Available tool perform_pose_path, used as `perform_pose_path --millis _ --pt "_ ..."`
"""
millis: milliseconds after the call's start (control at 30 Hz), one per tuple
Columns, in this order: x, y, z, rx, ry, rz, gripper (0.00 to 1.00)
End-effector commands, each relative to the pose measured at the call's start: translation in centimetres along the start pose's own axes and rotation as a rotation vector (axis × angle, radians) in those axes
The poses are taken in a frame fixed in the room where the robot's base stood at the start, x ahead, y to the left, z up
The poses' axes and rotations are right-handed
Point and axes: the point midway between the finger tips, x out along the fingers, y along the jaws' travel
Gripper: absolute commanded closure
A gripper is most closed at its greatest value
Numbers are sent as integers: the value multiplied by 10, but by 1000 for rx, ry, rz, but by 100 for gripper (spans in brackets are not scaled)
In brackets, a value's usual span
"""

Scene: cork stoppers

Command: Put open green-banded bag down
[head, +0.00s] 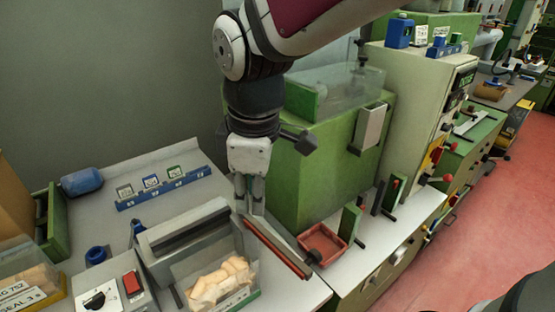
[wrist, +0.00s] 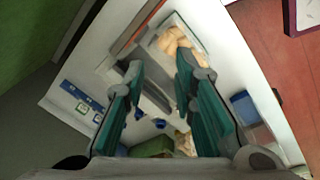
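A clear open bag (head: 220,285) of pale cork stoppers, with a green band and a white label at its front, stands on the counter (head: 290,292) beside the sealer. It also shows in the wrist view (wrist: 178,45), beyond my fingertips. My gripper (head: 250,205) points down behind and above the bag, near the sealer's right end. In the wrist view my gripper (wrist: 160,90) has its two fingers wide apart, with nothing held between them. My gripper looks apart from the bag. The bag's underside is hidden.
The grey sealer (head: 190,232) stands left of the bag, with a control box (head: 112,292) in front. A second container of corks (head: 28,285) stands at far left. A blue rack (head: 165,188) lies behind. A red tray (head: 322,243) and green machine (head: 310,170) are to the right.

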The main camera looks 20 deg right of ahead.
Motion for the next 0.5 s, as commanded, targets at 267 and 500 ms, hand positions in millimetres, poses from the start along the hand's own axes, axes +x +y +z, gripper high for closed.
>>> perform_pose_path --millis 267,500 --pt "-44 -27 85 666 109 118 75" --pt "-52 -50 122 1023 189 157 75"
